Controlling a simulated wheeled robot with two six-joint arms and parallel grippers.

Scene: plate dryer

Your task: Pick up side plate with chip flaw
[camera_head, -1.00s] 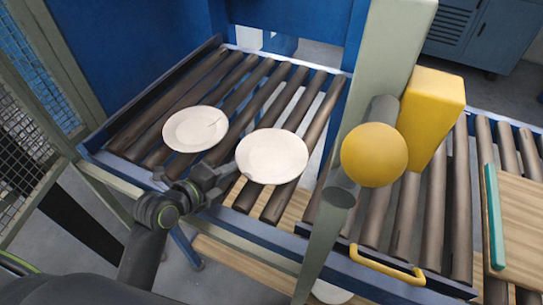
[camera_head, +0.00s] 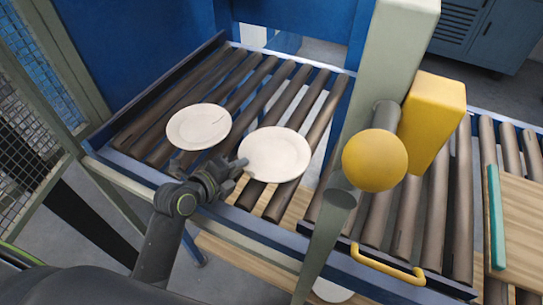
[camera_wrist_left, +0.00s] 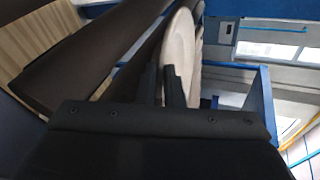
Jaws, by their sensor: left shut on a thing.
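Two white round plates are at the roller conveyor in the head view. The right plate (camera_head: 276,152) has my left gripper (camera_head: 236,172) at its left front edge. In the left wrist view this plate (camera_wrist_left: 182,45) shows edge-on between the two dark fingers, and the gripper is shut on its rim. The chip cannot be made out, as the fingers cover part of the rim. The left plate (camera_head: 198,127) lies flat on the rollers, with a thin dark line near its right side. My right gripper is not in view.
The brown rollers (camera_head: 300,110) have bare room behind the plates. A grey-green post (camera_head: 385,60) with a yellow round cap (camera_head: 375,160) and a yellow block (camera_head: 432,115) stands to the right. A wooden board (camera_head: 522,225) lies at far right.

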